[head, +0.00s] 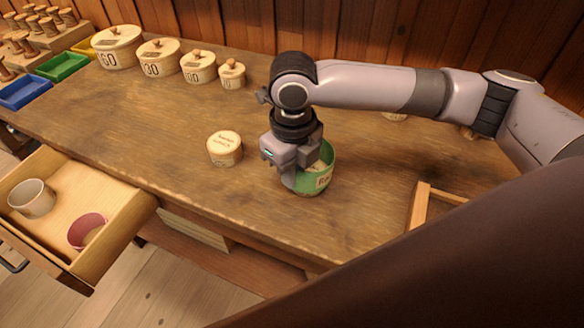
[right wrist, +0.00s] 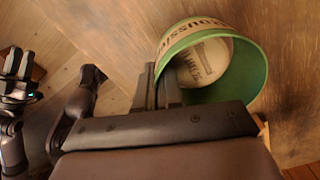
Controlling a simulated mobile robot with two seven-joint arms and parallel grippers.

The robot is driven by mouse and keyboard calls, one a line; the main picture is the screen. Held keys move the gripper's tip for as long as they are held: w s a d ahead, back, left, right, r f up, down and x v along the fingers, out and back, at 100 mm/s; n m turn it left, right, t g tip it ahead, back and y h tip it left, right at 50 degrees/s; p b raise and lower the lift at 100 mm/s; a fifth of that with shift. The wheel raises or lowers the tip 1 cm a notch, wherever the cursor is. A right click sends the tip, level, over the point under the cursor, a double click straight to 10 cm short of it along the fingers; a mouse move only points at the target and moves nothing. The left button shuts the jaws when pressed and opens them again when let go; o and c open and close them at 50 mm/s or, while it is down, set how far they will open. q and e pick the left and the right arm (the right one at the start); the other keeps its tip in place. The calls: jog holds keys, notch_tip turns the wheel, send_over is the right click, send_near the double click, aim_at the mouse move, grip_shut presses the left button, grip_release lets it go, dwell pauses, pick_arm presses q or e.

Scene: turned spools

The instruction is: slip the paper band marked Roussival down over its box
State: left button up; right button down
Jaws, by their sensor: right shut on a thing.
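The green paper band (head: 327,178) is in my right gripper (head: 296,183), which is shut on its wall. A pale round box (right wrist: 203,64) with a printed lid shows through the band's opening. I cannot tell how far the band is down around this box. Another pale round box (head: 225,149) stands to the left, without a band. My left gripper (right wrist: 20,62) shows at the left edge of the right wrist view, its fingers apart and empty.
An open drawer (head: 120,207) at lower left holds a white band (head: 32,199) and a pink band (head: 88,230). Several numbered lidded boxes (head: 158,57) line the back. Blue and green trays (head: 62,66) stand at the far left. A wooden frame (head: 420,207) lies right.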

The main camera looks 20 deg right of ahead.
jog(key=shift+s+d+f, duration=0.15)
jog(key=shift+f, duration=0.4)
jog(key=c, duration=1.2)
grip_release()
jog(key=shift+d, duration=0.1)
jog(key=shift+o, duration=0.9)
jog(key=shift+r, duration=0.1)
jog(key=shift+r+p, duration=0.65)
jog(key=shift+p, duration=0.5)
jog(key=shift+r, duration=0.15)
